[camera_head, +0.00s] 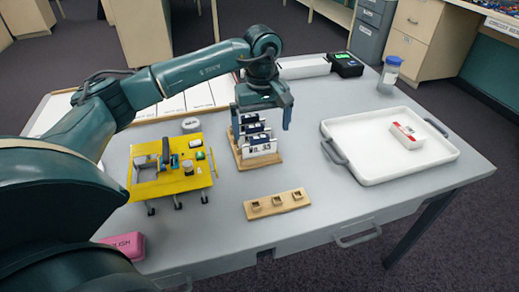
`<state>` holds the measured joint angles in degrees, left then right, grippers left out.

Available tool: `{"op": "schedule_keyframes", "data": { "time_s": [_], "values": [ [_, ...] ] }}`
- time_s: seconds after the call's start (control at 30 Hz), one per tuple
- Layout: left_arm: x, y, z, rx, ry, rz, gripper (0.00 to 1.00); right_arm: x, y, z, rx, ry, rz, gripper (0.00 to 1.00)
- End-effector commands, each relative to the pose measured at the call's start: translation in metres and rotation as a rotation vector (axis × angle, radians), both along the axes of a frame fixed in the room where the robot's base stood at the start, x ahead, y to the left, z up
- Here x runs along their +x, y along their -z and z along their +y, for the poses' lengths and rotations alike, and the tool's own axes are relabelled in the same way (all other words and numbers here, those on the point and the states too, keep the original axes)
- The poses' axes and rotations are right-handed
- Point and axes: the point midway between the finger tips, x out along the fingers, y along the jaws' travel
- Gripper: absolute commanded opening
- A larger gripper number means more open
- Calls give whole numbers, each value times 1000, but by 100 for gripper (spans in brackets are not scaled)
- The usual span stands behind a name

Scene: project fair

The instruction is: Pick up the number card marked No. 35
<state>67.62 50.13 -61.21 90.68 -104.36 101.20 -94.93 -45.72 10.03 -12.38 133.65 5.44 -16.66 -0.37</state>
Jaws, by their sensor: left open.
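Several white number cards with dark tops stand upright, one behind another, in a wooden rack (243,164) near the middle of the grey table. The front card (262,148) carries a number that seems to read No. 35, but the print is small. The numbers on the cards behind are hidden or too small to read. My left gripper (262,122) is open above the rack, with its fingers pointing down, one towards each side of the cards. I cannot tell whether a finger touches a card. My right gripper is not in view.
A yellow stand (178,183) with small parts is left of the rack. A wooden block (277,204) with square holes lies in front. A white tray (372,177) holding a red-and-white box (407,135) is on the right. A blue-lidded cup (389,74) stands behind the tray.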

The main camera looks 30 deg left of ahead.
Motion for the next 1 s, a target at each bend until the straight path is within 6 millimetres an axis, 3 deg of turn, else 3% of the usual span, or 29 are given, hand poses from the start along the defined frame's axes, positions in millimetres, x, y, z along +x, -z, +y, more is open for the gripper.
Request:
{"op": "schedule_keyframes", "data": {
  "time_s": [0.17, 0.5, 0.8, 1.0],
  "values": [
    [-1, 12, 1, -2, 0, 1, 100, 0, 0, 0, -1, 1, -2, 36],
    [-4, 57, 4, -2, 0, 1, 100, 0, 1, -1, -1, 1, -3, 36],
    [-3, 60, 4, -2, 0, -1, 99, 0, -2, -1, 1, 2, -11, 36],
    [-3, 60, 4, -2, 0, -1, 83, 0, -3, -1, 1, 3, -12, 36]
  ]
}}
